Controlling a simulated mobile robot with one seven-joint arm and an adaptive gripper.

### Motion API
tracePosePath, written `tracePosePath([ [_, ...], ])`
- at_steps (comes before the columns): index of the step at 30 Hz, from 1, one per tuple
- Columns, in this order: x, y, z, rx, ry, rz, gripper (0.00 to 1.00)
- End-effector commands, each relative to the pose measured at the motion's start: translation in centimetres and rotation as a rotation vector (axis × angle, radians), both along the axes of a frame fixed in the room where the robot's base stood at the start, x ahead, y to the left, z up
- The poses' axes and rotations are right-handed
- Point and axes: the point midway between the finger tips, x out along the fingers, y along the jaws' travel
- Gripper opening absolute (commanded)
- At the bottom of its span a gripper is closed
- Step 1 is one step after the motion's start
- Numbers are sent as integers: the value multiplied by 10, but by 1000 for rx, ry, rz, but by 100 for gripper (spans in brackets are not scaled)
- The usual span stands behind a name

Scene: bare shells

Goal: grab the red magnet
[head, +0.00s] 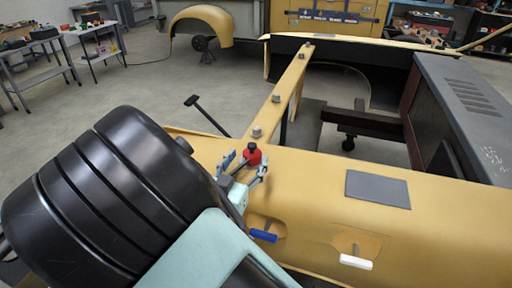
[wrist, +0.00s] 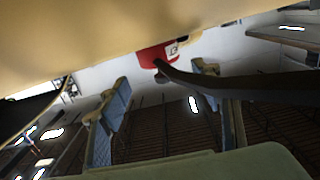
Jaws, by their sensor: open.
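My arm hides part of the panel.
The tan panel (head: 310,200) bears a flat grey pad (head: 378,188), a blue handle (head: 263,236) and a white handle (head: 356,262) in recesses. A bolted tan beam (head: 290,85) runs away from the magnet. A grey louvred box (head: 465,110) stands right. Open floor lies left.

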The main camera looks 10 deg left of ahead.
Motion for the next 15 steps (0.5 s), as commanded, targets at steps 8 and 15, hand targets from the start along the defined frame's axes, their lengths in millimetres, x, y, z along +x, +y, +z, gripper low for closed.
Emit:
tracePosePath([
  [8,31,-3,-4,-3,-1,-3,58],
  [15,53,-5,-6,0,0,-1,58],
])
